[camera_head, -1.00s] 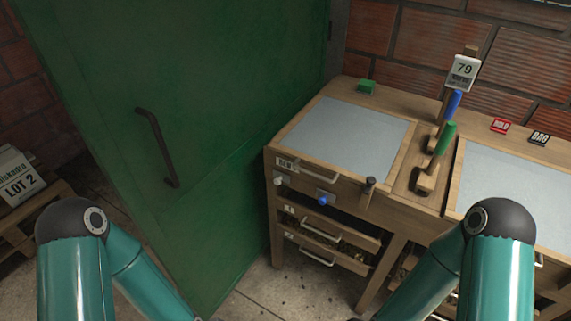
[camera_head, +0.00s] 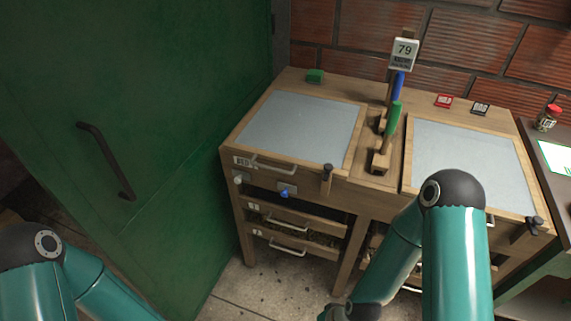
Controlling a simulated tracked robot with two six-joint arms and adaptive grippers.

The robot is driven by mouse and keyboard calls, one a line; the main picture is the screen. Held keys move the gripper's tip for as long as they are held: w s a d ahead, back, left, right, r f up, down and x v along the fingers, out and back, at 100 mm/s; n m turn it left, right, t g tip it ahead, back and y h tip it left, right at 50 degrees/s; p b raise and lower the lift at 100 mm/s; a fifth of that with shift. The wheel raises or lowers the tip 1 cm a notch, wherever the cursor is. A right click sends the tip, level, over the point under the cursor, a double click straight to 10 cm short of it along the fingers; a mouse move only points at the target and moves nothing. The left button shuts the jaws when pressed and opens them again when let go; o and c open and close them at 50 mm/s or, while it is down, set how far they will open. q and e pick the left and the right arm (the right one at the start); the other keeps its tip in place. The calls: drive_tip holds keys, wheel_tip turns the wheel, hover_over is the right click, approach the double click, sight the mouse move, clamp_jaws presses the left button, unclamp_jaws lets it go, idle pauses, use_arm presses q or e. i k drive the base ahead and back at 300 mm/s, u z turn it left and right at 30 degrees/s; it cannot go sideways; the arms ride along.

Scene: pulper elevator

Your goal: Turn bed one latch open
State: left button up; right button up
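Bed one is the left half of a wooden bench, with a grey panel (camera_head: 305,128) on top and a "BED" label (camera_head: 243,162) on its front edge. A dark-capped wooden peg (camera_head: 327,178) stands upright at the right of that front edge. A blue knob (camera_head: 285,192) sits on a small metal plate below the front handle (camera_head: 273,168). I cannot tell for sure which of these is the latch.
A large green door (camera_head: 130,130) with a dark handle (camera_head: 106,160) stands left of the bench. Blue (camera_head: 398,86) and green (camera_head: 392,120) levers rise between the beds. Bed two's grey panel (camera_head: 470,160) is at right.

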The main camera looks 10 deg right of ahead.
sight(327, 168)
drive_tip(key=z, duration=0.9)
drive_tip(key=k, duration=0.9)
drive_tip(key=u, duration=0.95)
drive_tip(key=i, duration=0.95)
